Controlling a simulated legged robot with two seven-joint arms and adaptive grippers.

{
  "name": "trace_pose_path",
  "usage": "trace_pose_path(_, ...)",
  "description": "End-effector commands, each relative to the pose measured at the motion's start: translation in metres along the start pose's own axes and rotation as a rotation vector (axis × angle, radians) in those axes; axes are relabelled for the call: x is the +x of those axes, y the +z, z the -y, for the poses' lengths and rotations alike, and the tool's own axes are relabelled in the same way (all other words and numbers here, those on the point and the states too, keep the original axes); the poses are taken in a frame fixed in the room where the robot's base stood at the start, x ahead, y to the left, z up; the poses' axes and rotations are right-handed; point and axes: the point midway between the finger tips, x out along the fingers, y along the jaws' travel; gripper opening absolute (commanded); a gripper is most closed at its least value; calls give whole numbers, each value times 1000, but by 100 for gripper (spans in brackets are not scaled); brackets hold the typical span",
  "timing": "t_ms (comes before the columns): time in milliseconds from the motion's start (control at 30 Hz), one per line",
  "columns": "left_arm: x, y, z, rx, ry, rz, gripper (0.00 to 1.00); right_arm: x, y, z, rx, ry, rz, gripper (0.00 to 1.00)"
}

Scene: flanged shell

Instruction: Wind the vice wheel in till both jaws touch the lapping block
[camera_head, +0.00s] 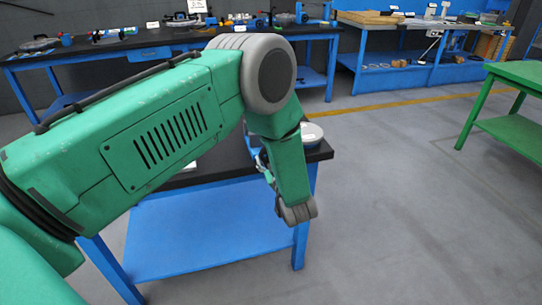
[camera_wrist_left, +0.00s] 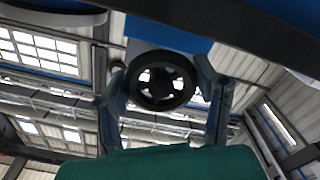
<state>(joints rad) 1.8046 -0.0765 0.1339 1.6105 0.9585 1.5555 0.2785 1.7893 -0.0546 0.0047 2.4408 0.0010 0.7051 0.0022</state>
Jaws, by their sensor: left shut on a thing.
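In the left wrist view, looking steeply up, a black spoked vice wheel (camera_wrist_left: 160,103) sits between the two fingers of my left gripper (camera_wrist_left: 161,72), which is shut on its rim. A blue body (camera_wrist_left: 168,38), likely the vice, is behind the wheel. In the head view, my green left arm bends down over the front of the black-topped bench and hides most of the vice and the left gripper. A small blue part (camera_head: 263,159) shows beside the forearm. I cannot make out the jaws or the lapping block. My right gripper is not in view.
The blue bench (camera_head: 205,232) has a black top with a round pale-topped thing (camera_head: 312,132) at its right end. A green table (camera_head: 516,75) stands at the right. Cluttered blue benches line the back wall. The grey floor between is clear.

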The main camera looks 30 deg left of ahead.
Motion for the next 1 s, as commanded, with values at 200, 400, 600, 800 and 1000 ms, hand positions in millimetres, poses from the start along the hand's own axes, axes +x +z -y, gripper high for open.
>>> trace_pose_path(200, -2, 2, 0, -126, -1, 7, 26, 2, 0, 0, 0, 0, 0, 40)
trace_pose_path(400, -2, 2, 1, -190, -1, 6, 26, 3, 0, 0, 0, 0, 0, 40)
trace_pose_path(600, -2, 2, 2, -215, -2, 6, 27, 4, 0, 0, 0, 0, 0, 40)
trace_pose_path(800, -2, 2, 2, -217, -3, 6, 26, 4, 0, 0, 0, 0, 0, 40)
trace_pose_path(1000, -1, 2, 3, -217, -4, 6, 65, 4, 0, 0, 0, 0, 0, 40)
